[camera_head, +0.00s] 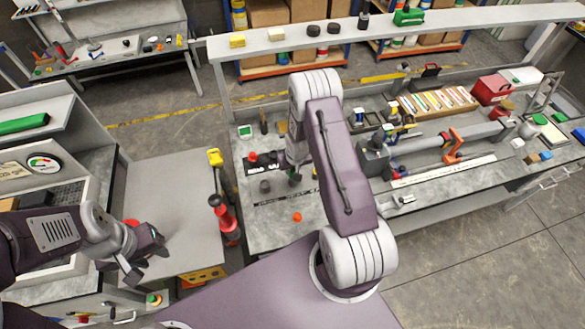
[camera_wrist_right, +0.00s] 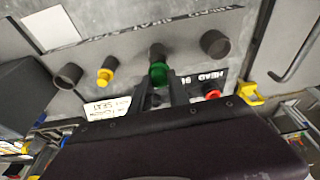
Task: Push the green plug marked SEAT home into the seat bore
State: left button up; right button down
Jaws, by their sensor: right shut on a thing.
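In the right wrist view the green plug (camera_wrist_right: 158,73) sits between the fingertips of my right gripper (camera_wrist_right: 161,84), which is shut on it. A dark round fitting (camera_wrist_right: 157,51) stands directly behind the plug, in line with it; I cannot tell how deep the plug sits in it. Any SEAT mark on the plug is too small to read. In the head view my right gripper (camera_head: 296,172) is low over the bench and the arm partly covers it. My left gripper (camera_head: 146,260) is open and empty at the left, over the grey side table.
Other dark round fittings (camera_wrist_right: 215,43) (camera_wrist_right: 67,75) flank it. A yellow plug (camera_wrist_right: 105,76) and a red one (camera_wrist_right: 212,93) are close by. A black HEAD label and a white label (camera_wrist_right: 108,107) lie near. An orange knob (camera_head: 297,217) is on the bench front.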

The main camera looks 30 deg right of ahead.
jog(key=shift+s+f+b, duration=0.1)
jog(key=shift+f+b, duration=1.15)
jog(key=shift+f, duration=0.1)
jog(key=c, duration=1.2)
grip_release()
jog(key=shift+o, duration=0.2)
jog(key=p+v, duration=0.3)
jog(key=v, duration=0.6)
